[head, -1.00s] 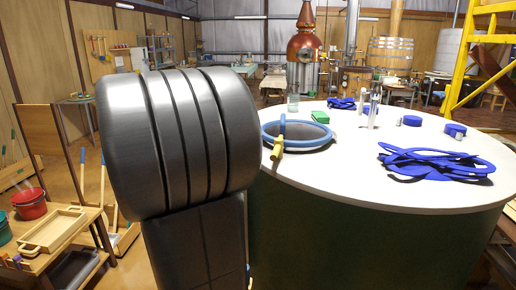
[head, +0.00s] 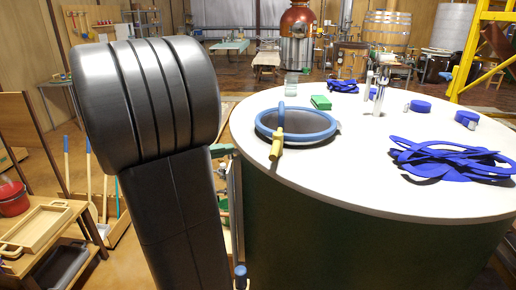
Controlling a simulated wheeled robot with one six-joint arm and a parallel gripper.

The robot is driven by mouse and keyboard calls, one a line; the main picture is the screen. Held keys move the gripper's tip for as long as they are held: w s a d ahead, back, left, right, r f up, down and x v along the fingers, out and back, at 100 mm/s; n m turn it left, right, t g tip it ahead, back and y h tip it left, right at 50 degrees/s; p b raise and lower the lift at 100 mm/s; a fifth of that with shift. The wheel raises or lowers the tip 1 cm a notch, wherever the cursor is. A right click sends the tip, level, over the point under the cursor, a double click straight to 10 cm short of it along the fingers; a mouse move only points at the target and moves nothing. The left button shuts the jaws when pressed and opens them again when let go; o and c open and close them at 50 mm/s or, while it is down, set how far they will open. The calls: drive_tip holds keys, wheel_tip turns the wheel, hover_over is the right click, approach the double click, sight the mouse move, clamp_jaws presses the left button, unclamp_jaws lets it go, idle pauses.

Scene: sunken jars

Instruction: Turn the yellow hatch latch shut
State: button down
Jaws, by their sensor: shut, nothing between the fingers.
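The yellow hatch latch (head: 277,144) is a short bar at the near left of the round hatch. It sticks out over the hatch's blue ring (head: 318,137) toward me. The hatch is on the white top of a large green tank (head: 360,195). My dark arm fills the left of the view, left of the hatch. My gripper is not in view.
On the tank top are a green block (head: 320,102), a glass jar (head: 291,85), clear tubes (head: 379,95), a heap of blue strap (head: 445,160) and blue rolls (head: 467,119). A wooden tray (head: 42,228) sits on a bench at lower left. The tank top's near middle is clear.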

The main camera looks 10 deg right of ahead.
sight(275, 153)
drive_tip(key=d+f+p, duration=0.1)
drive_tip(key=d+p, duration=0.1)
drive_tip(key=d, duration=0.7)
drive_tip(key=shift+w+f, duration=0.3)
drive_tip(key=shift+w, duration=0.1)
drive_tip(key=shift+d, duration=0.1)
drive_tip(key=b, duration=0.2)
drive_tip(key=s+d+n+t+b, duration=0.1)
drive_tip(key=b, duration=0.2)
drive_tip(key=shift+d+f+t+y+b, duration=0.15)
drive_tip(key=shift+f+t+y+b, duration=0.15)
drive_tip(key=shift+f+b, duration=0.05)
drive_tip(key=shift+s+d+r+n+b, duration=0.1)
drive_tip(key=shift+r+n+b, duration=0.1)
drive_tip(key=shift+n+b, duration=0.15)
